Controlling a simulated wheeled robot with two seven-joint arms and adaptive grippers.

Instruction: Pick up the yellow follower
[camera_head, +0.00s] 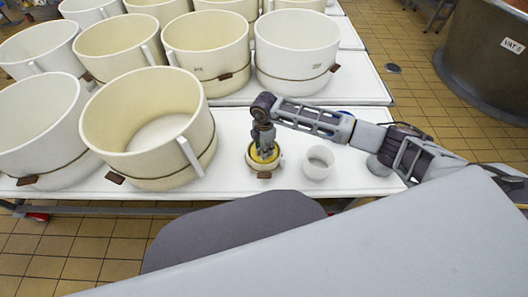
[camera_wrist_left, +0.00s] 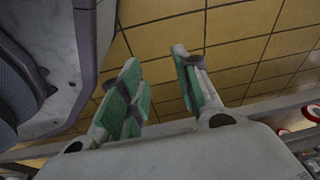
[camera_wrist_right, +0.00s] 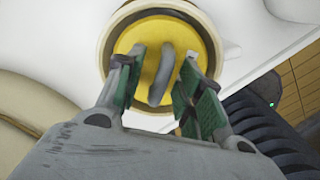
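The yellow follower (camera_wrist_right: 185,37) is a round yellow disc with a grey upright handle, sitting inside a cream-rimmed round mould in the right wrist view. In the head view the yellow follower (camera_head: 254,157) shows partly behind my right gripper (camera_head: 264,150), which points down over it. In the right wrist view my right gripper (camera_wrist_right: 160,85) has its green-padded fingers apart, one on each side of the handle, with gaps visible. My left gripper (camera_wrist_left: 160,85) is open and empty in the left wrist view, over a tiled floor; it is not in the head view.
A small white cup (camera_head: 318,163) stands just right of the mould (camera_head: 265,171) on the white table (camera_head: 237,128). Large cream tubs (camera_head: 150,125) crowd the table to the left and behind. A dark vat (camera_head: 490,60) stands at the far right. A pale surface (camera_head: 400,245) fills the near right.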

